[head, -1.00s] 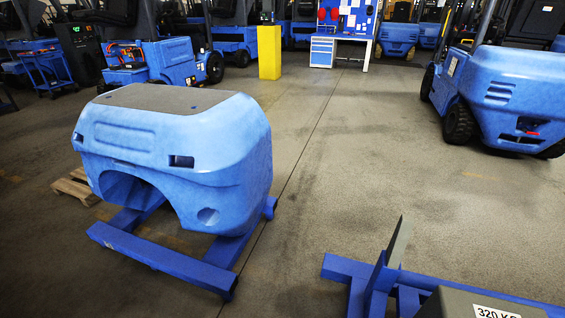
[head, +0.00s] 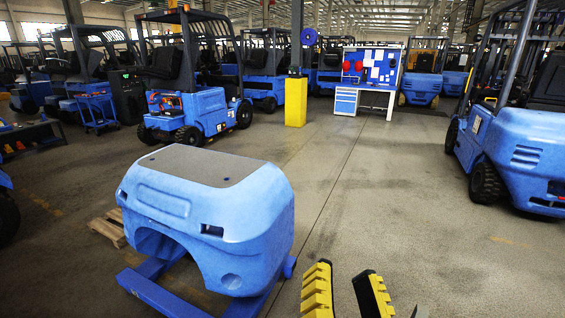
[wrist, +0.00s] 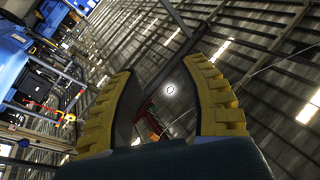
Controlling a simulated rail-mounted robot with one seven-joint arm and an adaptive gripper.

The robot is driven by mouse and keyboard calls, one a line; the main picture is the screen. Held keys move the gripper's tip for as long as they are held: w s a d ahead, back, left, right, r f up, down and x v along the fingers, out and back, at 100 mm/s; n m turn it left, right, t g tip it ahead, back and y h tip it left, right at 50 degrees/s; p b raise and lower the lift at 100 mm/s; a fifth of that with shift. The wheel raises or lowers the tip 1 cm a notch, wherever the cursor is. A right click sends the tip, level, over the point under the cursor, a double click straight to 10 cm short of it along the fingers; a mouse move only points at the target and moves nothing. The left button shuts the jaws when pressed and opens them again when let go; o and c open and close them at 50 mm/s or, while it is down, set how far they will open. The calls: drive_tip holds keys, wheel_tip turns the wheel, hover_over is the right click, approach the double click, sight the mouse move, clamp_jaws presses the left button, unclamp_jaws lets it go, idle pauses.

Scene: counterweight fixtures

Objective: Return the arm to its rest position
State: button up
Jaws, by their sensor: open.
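My gripper (head: 345,284) shows at the bottom of the head view, its two yellow ribbed fingers spread apart and pointing up. In the wrist view my gripper (wrist: 168,95) is open and empty, with the roof and hall behind the gap between its fingers. The rest of my arm is out of the head view. The blue counterweight (head: 225,213) sits on its blue stand (head: 160,290) to the left of my gripper, apart from it.
A wooden pallet (head: 108,228) lies behind the counterweight. A forklift (head: 520,150) stands at the right, another (head: 190,100) at the back left. A yellow post (head: 296,102) and a workbench (head: 366,85) stand farther back. The middle floor is clear.

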wheel_tip(320, 180, up, 40)
drive_tip(key=s+n+t+p, duration=0.1)
drive_tip(key=n+p, duration=0.3)
drive_tip(key=p, duration=3.4)
drive_tip(key=shift+s+r+n, duration=0.2)
drive_tip(key=shift+s+n, duration=0.2)
drive_tip(key=shift+s, duration=0.1)
drive_tip(key=shift+d, duration=0.15)
